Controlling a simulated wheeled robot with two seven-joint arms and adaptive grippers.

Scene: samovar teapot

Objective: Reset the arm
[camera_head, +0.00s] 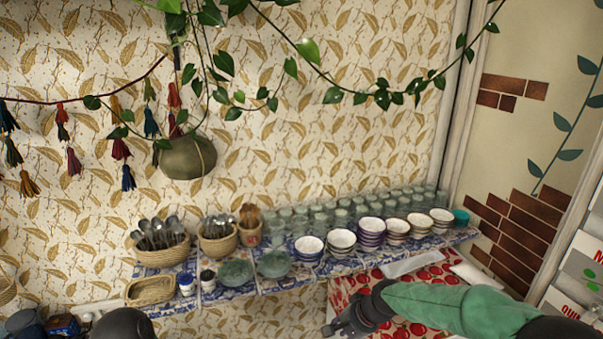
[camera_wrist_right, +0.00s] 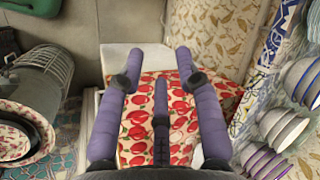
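My right arm, in a green sleeve, comes in from the right in the head view. Its dark gripper (camera_head: 332,328) is over a red cherry-patterned cloth (camera_head: 352,284), below the front edge of the shelf. In the right wrist view, the purple fingers of this gripper (camera_wrist_right: 160,58) are spread apart with nothing between them. The cherry-patterned cloth (camera_wrist_right: 182,120) lies beyond the fingers. My left gripper cannot be made out in the head view.
A tiled shelf (camera_head: 240,291) along the wall bears baskets of utensils (camera_head: 160,252), green bowls (camera_head: 273,264), stacked bowls (camera_head: 371,233) and rows of glasses. In the wrist view, stacked bowls (camera_wrist_right: 282,125) stand close at right; a wire rack (camera_wrist_right: 45,70) and patterned dishes (camera_wrist_right: 15,142) are at left.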

